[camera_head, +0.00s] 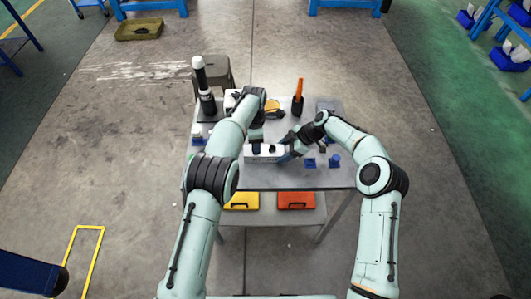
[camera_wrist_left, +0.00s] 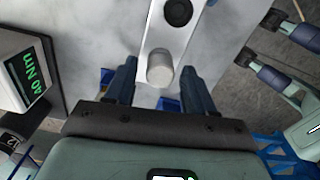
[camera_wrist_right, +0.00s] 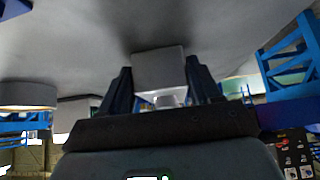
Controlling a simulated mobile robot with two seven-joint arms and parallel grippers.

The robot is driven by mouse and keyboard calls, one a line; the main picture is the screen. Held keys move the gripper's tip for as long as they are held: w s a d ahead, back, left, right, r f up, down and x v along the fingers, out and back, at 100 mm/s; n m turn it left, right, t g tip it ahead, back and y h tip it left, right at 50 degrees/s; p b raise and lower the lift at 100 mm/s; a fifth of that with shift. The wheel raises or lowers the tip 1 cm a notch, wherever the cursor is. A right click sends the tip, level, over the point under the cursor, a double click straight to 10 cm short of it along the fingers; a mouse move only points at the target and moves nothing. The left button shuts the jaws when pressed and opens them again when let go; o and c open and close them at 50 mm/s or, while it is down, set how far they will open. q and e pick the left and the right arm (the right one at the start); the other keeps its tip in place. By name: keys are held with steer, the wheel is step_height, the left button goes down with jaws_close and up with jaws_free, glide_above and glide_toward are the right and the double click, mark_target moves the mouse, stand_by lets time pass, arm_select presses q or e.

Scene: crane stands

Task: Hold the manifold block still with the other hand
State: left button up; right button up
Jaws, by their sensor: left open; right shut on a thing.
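The manifold block (camera_head: 252,156) is a pale, long block lying on the grey table. In the left wrist view its top (camera_wrist_left: 170,40) shows a dark round port and a short light-grey cylinder (camera_wrist_left: 160,70). My left gripper (camera_head: 257,141) is over the block, fingers open on either side of that cylinder (camera_wrist_left: 157,78); I see gaps on both sides. My right gripper (camera_head: 287,150) reaches in from the right and is shut on the block's right end, which shows between its fingers in the right wrist view (camera_wrist_right: 158,72). The left arm hides part of the block in the head view.
A black-and-white upright tool (camera_head: 204,85) stands at the table's left, an orange-handled tool (camera_head: 299,92) at the back. Small blue parts (camera_head: 334,160) lie right of the block. A box with a green "40 NM" display (camera_wrist_left: 25,70) is left in the left wrist view.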

arm_select(q)
steer(key=m, duration=0.7)
steer(key=shift+m, duration=0.3)
steer(key=m, duration=1.7)
steer(key=shift+m, duration=0.4)
jaws_close()
